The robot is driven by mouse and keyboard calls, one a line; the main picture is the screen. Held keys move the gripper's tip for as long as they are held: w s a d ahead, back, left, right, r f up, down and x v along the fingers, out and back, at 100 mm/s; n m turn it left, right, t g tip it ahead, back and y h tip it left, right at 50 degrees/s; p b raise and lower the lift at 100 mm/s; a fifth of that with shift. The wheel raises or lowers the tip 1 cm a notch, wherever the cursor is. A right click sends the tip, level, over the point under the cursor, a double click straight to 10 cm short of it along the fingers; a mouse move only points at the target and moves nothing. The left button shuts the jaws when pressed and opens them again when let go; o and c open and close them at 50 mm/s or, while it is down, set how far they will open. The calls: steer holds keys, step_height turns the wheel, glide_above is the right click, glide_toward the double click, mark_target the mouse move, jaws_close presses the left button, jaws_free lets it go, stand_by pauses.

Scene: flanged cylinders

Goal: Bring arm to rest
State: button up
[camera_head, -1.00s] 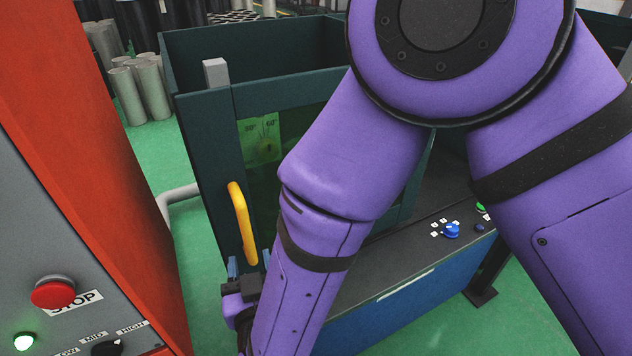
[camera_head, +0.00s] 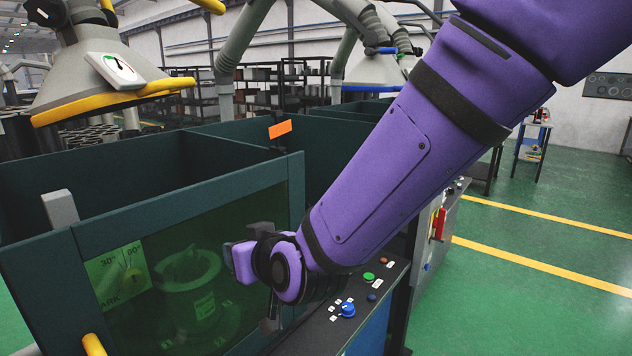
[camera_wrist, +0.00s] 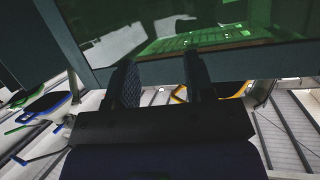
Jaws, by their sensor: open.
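My purple arm reaches from the upper right down to the middle of the head view. Its wrist is in front of the dark green booth (camera_head: 150,214), close to the green-tinted window (camera_head: 240,275). In the wrist view my gripper (camera_wrist: 161,80) shows two dark fingers spread apart with nothing between them. The fingers point toward the booth's frame and green window (camera_wrist: 200,30). In the head view the fingers are mostly hidden behind the wrist. Whether they touch the booth cannot be told.
A control panel (camera_head: 372,287) with a blue knob (camera_head: 347,309) and a green button (camera_head: 368,276) lies just below the wrist. An extraction hood (camera_head: 95,75) hangs at upper left. A yellow handle (camera_head: 93,345) is at lower left. Green floor (camera_head: 520,270) is open at right.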

steer(key=s+d+r+m+g+h, duration=0.15)
steer(key=d+r, duration=0.25)
steer(key=d, duration=0.8)
steer(key=d+r+m+h, duration=0.1)
steer(key=d+r+h, duration=0.3)
steer(key=d, duration=0.9)
steer(key=s+d+r+m+g+h, duration=0.2)
steer(key=s+d+m+g+h, duration=0.1)
steer(key=s+d, duration=1.2)
steer(key=shift+s+d+m+g, duration=0.2)
steer(key=shift+d+m+g, duration=0.35)
steer(key=shift+d, duration=0.4)
